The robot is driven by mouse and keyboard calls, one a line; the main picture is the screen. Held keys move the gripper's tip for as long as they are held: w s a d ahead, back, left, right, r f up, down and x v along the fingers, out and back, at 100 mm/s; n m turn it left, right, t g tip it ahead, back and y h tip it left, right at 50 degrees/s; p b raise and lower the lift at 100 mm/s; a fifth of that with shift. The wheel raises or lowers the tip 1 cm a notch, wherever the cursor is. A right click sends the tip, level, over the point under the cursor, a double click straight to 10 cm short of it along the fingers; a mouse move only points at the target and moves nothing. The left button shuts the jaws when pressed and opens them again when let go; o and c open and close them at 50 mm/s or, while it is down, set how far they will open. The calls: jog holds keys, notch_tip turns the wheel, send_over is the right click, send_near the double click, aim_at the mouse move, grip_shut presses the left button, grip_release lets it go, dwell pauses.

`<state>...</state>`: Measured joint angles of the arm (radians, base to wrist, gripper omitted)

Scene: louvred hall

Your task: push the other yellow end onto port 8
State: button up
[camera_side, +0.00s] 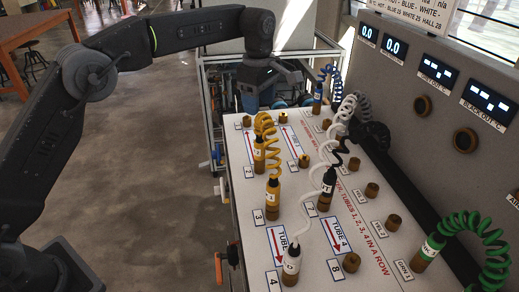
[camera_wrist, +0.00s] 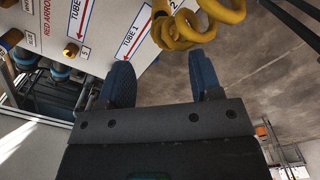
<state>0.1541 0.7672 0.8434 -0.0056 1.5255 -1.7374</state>
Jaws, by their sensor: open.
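The yellow coiled hose (camera_side: 264,125) has both dark-labelled yellow ends on the board's left row. One yellow end (camera_side: 258,152) stands by the 2 label, the other yellow end (camera_side: 273,188) by the 3 label. Port 8 (camera_side: 351,262) is a bare brown stub beside its 8 label, at the board's near right. My gripper (camera_side: 266,97) is over the far left edge of the board, beyond the yellow hose. In the wrist view my gripper (camera_wrist: 163,80) has its blue fingers apart with nothing between them; the yellow coil (camera_wrist: 202,22) shows past the fingertips.
A white coiled hose end (camera_side: 291,262) stands by the 4 label, left of port 8. A black end (camera_side: 328,184) stands by the 7 label. A green hose (camera_side: 465,225) arches at right. The panel with displays (camera_side: 440,100) rises behind the board. Open floor lies left.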

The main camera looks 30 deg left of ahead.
aim_at(260, 141)
jog(key=shift+s+d+f, duration=0.1)
jog(key=shift+d+f, duration=0.05)
jog(key=shift+f, duration=7.05)
grip_shut()
